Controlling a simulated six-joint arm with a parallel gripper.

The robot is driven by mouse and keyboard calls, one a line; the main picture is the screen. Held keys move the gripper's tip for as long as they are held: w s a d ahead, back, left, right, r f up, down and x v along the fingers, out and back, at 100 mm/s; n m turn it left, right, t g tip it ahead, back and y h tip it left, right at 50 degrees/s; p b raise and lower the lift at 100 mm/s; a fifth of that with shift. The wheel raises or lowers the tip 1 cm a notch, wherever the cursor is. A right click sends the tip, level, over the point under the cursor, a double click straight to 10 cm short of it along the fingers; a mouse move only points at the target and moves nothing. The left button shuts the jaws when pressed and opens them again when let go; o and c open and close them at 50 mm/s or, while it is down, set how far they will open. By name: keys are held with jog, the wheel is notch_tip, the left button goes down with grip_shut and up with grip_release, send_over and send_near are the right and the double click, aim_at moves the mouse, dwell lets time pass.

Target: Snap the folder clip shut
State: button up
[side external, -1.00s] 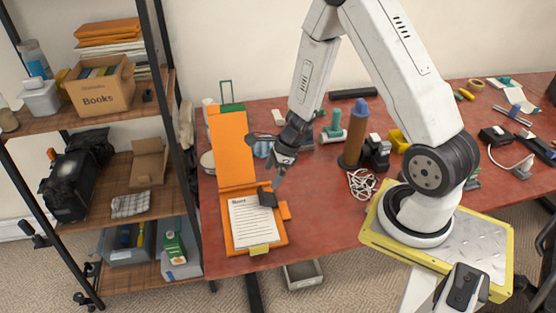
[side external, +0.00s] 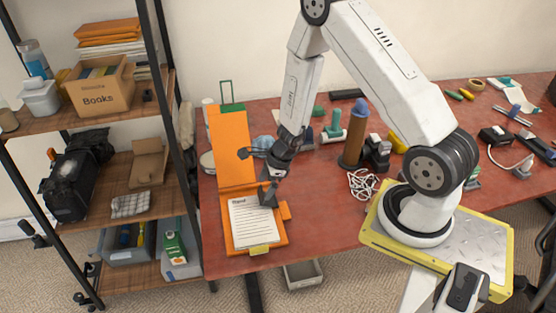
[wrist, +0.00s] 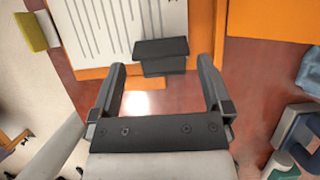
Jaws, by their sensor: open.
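An orange folder (side external: 234,145) lies open on the red table, its cover spread toward the back. A printed white sheet (side external: 252,225) rests on its near half. The dark grey clip (side external: 267,199) sits at the sheet's right edge; it also shows in the wrist view (wrist: 160,47) at the sheet's border. My gripper (side external: 270,186) is open and empty, pointing down at the clip. In the wrist view its two fingers lie left and right of the clip, with gaps on both sides. I cannot tell whether they touch it or how far the clip is open.
A yellow tab (side external: 259,250) sits at the folder's near edge. White cable (side external: 362,183), a brown bottle (side external: 354,135) and green-and-white items (side external: 333,130) stand to the right. A loaded shelf (side external: 100,125) is at left. Table between folder and cable is clear.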

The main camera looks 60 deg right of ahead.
aim_at(262, 193)
jog(key=shift+x, duration=1.4)
jog(key=c, duration=1)
jog(key=shift+o, duration=0.2)
jog(key=shift+a+f+g+h, duration=0.2)
jog(key=shift+g+h, duration=0.1)
jog(key=shift+g, duration=0.1)
jog(key=shift+w+f, duration=0.1)
jog(key=shift+w, duration=0.05)
